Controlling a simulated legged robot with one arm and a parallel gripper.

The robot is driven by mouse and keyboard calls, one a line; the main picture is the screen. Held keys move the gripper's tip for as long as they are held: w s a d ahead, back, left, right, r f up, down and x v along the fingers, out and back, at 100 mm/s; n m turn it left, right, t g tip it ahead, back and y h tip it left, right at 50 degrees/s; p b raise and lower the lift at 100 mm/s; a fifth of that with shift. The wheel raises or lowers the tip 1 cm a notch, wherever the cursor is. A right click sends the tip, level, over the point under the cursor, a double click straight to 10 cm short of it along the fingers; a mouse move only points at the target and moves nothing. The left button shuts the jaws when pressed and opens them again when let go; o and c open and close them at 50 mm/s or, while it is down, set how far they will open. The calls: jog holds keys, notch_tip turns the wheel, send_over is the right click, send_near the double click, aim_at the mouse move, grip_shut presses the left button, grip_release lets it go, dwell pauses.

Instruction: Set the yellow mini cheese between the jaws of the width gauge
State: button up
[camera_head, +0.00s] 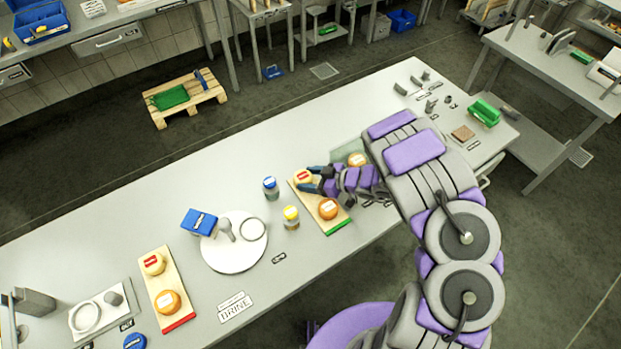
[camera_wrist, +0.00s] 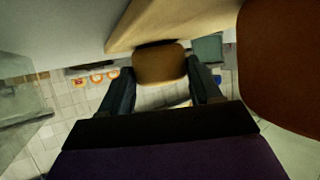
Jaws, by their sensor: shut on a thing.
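My gripper (camera_head: 309,180) is shut on a small yellow-orange cheese (camera_head: 303,175) with a red label, at the far end of the green-ended board (camera_head: 338,225). In the wrist view, the held cheese (camera_wrist: 160,65) sits between the two fingers, close to the wooden board (camera_wrist: 165,20). Whether it touches the board is unclear. An orange cheese (camera_head: 328,208) lies on the same board, nearer its green end. Small grey pieces (camera_head: 415,80) stand on the table's right part; I cannot tell which of them is the width gauge.
Another cheese (camera_head: 357,159) sits beside my wrist. Jars with blue (camera_head: 270,187) and yellow (camera_head: 291,218) lids stand left of the board. A round white board (camera_head: 220,258) and a red-ended board (camera_head: 158,278) with cheeses lie further left. A green tray (camera_head: 484,113) is at right.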

jog(key=o, duration=1.1)
jog(key=shift+f, duration=0.1)
jog(key=shift+f, duration=0.1)
